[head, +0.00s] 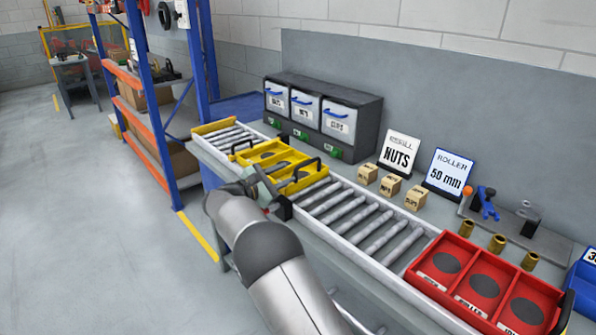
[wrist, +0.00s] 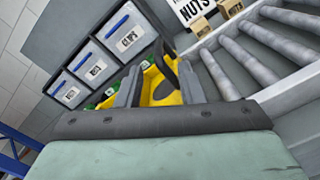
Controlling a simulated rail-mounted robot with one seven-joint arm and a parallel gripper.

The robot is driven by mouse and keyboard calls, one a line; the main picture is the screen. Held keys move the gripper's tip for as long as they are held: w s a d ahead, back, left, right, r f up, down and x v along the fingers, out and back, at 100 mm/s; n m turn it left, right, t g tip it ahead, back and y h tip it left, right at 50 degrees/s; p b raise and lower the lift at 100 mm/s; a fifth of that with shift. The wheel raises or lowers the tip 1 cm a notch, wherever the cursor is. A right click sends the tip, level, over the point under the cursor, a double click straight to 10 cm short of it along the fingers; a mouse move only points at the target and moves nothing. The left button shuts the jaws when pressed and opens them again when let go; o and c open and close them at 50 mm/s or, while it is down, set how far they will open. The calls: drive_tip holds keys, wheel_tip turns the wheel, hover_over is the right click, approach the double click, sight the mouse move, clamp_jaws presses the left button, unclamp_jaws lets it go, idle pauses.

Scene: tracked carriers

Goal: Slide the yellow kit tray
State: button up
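The yellow kit tray (head: 288,158) sits on the roller conveyor, with dark round recesses and a black handle at each end. The tray also shows in the wrist view (wrist: 168,92), partly hidden behind my fingers. My gripper (head: 262,178) is at the tray's near side, low over the conveyor edge. In the wrist view my gripper (wrist: 160,86) has its two fingers apart, with yellow tray and part of a black handle (wrist: 164,58) showing between and beyond them. I cannot tell whether a finger touches the tray.
The roller conveyor (head: 352,222) has bare rollers right of the tray. A red tray (head: 452,258) stands at its right end. A yellow end stop (head: 213,126) is at the far left. Bins (head: 337,118), small boxes (head: 390,187) and signs stand behind. A blue rack post (head: 150,100) is left.

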drive_tip(key=v, duration=0.7)
drive_tip(key=shift+s+a+b, duration=0.25)
drive_tip(key=shift+s+b, duration=0.05)
drive_tip(key=shift+b, duration=0.05)
drive_tip(key=shift+r, duration=0.1)
